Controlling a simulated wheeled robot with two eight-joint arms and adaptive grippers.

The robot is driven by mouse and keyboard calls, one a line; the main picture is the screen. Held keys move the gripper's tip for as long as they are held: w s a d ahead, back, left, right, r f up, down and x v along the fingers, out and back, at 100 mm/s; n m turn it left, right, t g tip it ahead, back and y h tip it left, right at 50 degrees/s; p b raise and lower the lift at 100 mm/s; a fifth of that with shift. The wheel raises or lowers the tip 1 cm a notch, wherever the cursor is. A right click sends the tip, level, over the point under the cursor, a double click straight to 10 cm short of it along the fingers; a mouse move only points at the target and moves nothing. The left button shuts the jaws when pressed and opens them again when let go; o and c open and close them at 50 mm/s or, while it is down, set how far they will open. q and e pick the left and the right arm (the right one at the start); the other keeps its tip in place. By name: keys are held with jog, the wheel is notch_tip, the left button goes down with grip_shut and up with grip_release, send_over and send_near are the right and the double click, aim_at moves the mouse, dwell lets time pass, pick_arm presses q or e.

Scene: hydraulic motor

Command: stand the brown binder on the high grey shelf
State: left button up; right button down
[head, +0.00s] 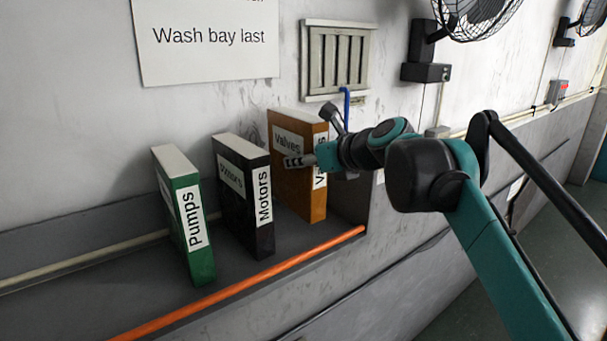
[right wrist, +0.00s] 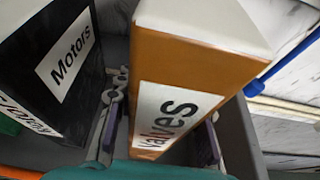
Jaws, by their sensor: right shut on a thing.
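The brown binder (head: 289,165), labelled "Valves", is upright at the right end of the high grey shelf (head: 110,292), right of the black binder. Its base looks level with the other binders' bases; I cannot tell whether a small gap is left under it. My right gripper (head: 317,140) comes from the right and is shut on the brown binder, one finger on each side. In the right wrist view the binder (right wrist: 195,62) stands between the two fingers (right wrist: 160,132). My left gripper is not in view.
The black "Motors" binder (head: 234,200) and green "Pumps" binder (head: 178,220) stand to the left, with gaps between. An orange rail (head: 250,280) runs along the shelf's front edge. A blue hook-like piece (head: 346,105), a vent (head: 338,60) and a fan (head: 475,12) are on the wall behind.

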aim_at(304, 177)
notch_tip(304, 177, down, 3)
jog(key=shift+s+f+p, duration=0.1)
jog(key=shift+f+p, duration=0.05)
jog(key=shift+p, duration=0.2)
jog(key=shift+f, duration=0.45)
jog(key=c, duration=1.1)
grip_release()
jog(key=shift+c, duration=0.2)
jog(key=shift+o, duration=0.9)
